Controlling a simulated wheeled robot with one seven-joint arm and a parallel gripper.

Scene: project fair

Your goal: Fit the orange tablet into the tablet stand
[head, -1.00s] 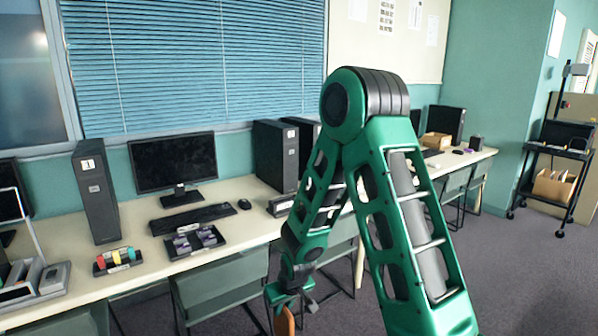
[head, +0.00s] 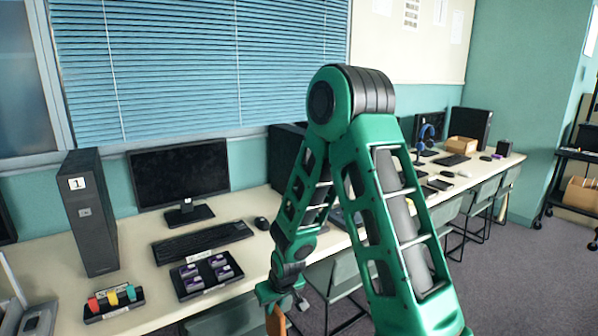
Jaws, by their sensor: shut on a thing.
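My gripper (head: 278,304) is at the bottom of the head view, in front of the long desk's front edge. It points down and is shut on the orange tablet (head: 275,321). Only a narrow orange strip of the tablet shows below the jaws; the rest is cut off by the picture's edge. I cannot pick out the tablet stand for certain. A grey holder (head: 38,318) is cut off at the lower left, and my arm hides part of the desk.
The long desk (head: 140,258) carries a black tower (head: 90,212), a monitor (head: 180,172), a keyboard (head: 202,242), a tray of purple-topped pieces (head: 207,274) and a rack of coloured pieces (head: 115,301). A blue headset (head: 421,140) stands farther right. Chairs (head: 340,288) line the front; floor lies open at right.

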